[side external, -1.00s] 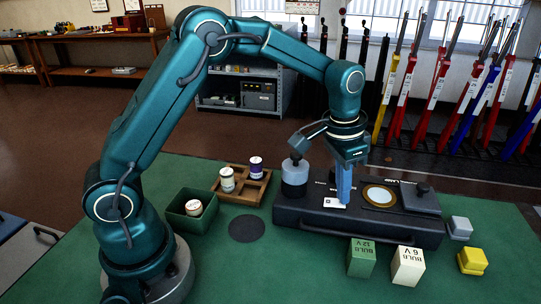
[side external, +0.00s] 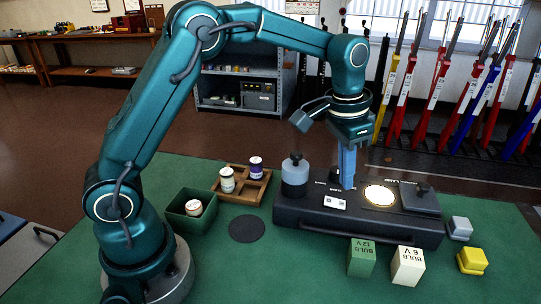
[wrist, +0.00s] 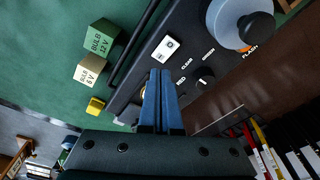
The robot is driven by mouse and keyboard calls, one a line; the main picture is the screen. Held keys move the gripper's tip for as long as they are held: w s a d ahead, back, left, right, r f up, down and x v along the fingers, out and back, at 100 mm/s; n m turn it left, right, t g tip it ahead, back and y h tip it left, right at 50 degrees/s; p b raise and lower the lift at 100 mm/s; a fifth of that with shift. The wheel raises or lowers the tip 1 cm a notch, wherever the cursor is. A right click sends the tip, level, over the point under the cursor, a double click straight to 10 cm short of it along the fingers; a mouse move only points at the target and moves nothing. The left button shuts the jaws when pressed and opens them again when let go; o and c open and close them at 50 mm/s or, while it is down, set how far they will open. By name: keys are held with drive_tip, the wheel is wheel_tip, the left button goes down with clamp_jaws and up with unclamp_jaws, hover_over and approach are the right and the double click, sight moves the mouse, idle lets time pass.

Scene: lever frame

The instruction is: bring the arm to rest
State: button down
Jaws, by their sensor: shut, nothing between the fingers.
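My gripper (side external: 347,187) is shut and empty, pointing down over the dark control box (side external: 300,217). In the side view its fingertips are just behind the white switch plate (side external: 335,203); I cannot tell the exact gap above the box. In the wrist view the shut blue fingers (wrist: 164,74) lie below the switch plate (wrist: 166,47) and left of a dark selector knob (wrist: 203,80) among colour labels. The round lamp window (side external: 380,195) on the box glows bright. My arm is raised and bent over the bench.
A grey-blue jar with a dark knob (side external: 294,177) stands at the box's left end. Bulb cartons, green (side external: 361,258) and cream (side external: 408,267), stand in front. A wooden tray (side external: 233,194) and green bin (side external: 181,219) are left. Tall levers (side external: 480,95) stand behind.

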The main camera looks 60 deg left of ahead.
drive_tip(key=shift+r, duration=1.45)
drive_tip(key=shift+r, duration=0.1)
drive_tip(key=s+a+r+n+t, duration=0.1)
drive_tip(key=s+a+r+t, duration=0.15)
drive_tip(key=s+r, duration=0.7)
drive_tip(key=s+f+n+t, duration=0.1)
drive_tip(key=s+f, duration=0.7)
drive_tip(key=s, duration=0.2)
drive_tip(key=shift+s+a+n, duration=0.25)
drive_tip(key=shift+s+n, duration=0.05)
drive_tip(key=shift+n, duration=0.1)
